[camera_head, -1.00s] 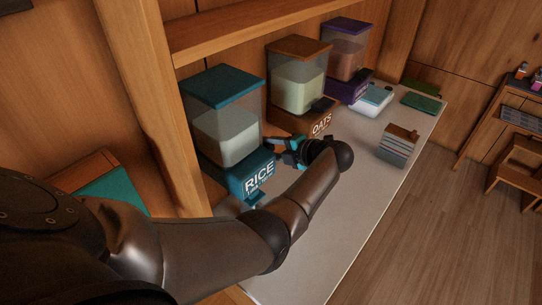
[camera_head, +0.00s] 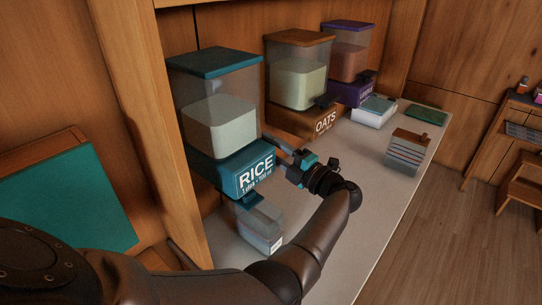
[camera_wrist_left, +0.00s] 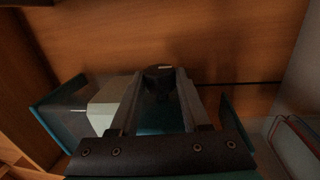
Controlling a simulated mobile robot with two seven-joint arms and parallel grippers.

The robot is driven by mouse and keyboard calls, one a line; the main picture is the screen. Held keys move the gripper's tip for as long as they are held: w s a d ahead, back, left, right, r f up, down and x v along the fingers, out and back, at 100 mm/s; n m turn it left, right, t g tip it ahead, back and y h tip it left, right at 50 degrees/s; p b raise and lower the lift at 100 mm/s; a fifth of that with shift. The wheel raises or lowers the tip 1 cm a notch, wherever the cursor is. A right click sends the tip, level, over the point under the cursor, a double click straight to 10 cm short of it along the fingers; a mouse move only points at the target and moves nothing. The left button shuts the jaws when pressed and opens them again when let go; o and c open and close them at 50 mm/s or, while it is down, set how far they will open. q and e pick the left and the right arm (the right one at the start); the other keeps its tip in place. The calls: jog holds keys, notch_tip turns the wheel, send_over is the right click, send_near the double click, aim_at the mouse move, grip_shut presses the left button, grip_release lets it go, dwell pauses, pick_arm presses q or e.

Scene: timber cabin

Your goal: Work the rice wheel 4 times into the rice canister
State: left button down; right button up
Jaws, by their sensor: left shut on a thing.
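The rice dispenser (camera_head: 240,172) has a teal base marked RICE, a clear bin with pale rice and a teal lid. A small clear canister (camera_head: 262,228) stands on the counter under its teal spout; I cannot make out rice in it. My left gripper (camera_head: 290,158) is at the right side of the dispenser's base, shut on the rice wheel. In the left wrist view the dark wheel (camera_wrist_left: 158,73) shows between the two fingers (camera_wrist_left: 157,98). The fingers mostly hide the wheel in the head view. My right gripper is not in view.
The oats dispenser (camera_head: 305,120) stands close behind my left gripper, with a purple-lidded dispenser (camera_head: 352,92) beyond it. A wooden post (camera_head: 150,130) stands left.

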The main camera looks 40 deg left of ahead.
pick_arm(q)
jog(key=shift+f, duration=0.15)
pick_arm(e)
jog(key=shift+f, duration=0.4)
pick_arm(q)
jog(key=shift+c, duration=1.9)
grip_release()
jog(key=shift+d+b, duration=0.1)
jog(key=shift+b, duration=0.2)
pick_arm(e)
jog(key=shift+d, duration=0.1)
